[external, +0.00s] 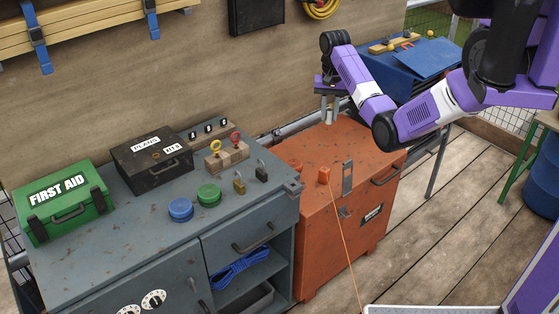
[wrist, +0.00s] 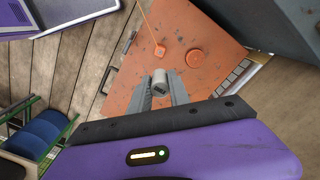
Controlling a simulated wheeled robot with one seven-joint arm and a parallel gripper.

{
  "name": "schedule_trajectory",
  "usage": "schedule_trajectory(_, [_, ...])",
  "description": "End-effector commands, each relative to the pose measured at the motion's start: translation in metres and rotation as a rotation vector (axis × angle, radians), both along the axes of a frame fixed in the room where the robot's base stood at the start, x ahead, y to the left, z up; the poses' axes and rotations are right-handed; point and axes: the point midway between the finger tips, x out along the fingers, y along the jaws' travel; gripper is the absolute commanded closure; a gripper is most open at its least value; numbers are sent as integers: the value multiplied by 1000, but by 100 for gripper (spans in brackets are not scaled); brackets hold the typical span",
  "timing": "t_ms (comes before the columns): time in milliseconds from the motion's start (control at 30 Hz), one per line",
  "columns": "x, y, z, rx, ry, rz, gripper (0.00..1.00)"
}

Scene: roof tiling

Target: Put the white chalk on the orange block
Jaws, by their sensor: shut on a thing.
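My gripper (external: 328,116) hangs above the back part of the orange chest top. In the wrist view my gripper (wrist: 161,88) is shut on a short, pale grey-white cylinder, the white chalk (wrist: 160,78), held between the fingertips. In the external view I cannot tell the chalk from the fingers. A small orange block (external: 324,175) with an orange string sits on the chest top near its front edge; it also shows in the wrist view (wrist: 160,51), ahead of the fingertips and apart from them.
A round orange disc (external: 295,165) lies on the orange chest (external: 360,145), left of the block. The grey bench (external: 130,225) at left holds padlocks, round tins and boxes. A blue case (external: 410,65) stands behind my arm. The chest top is otherwise mostly clear.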

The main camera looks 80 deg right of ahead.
Motion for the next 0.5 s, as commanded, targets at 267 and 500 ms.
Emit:
schedule_trajectory(267, [-1, -1, -50, 0, 1, -1, 100])
schedule_trajectory(500, [-1, 0, -94, 2, 2, 0, 100])
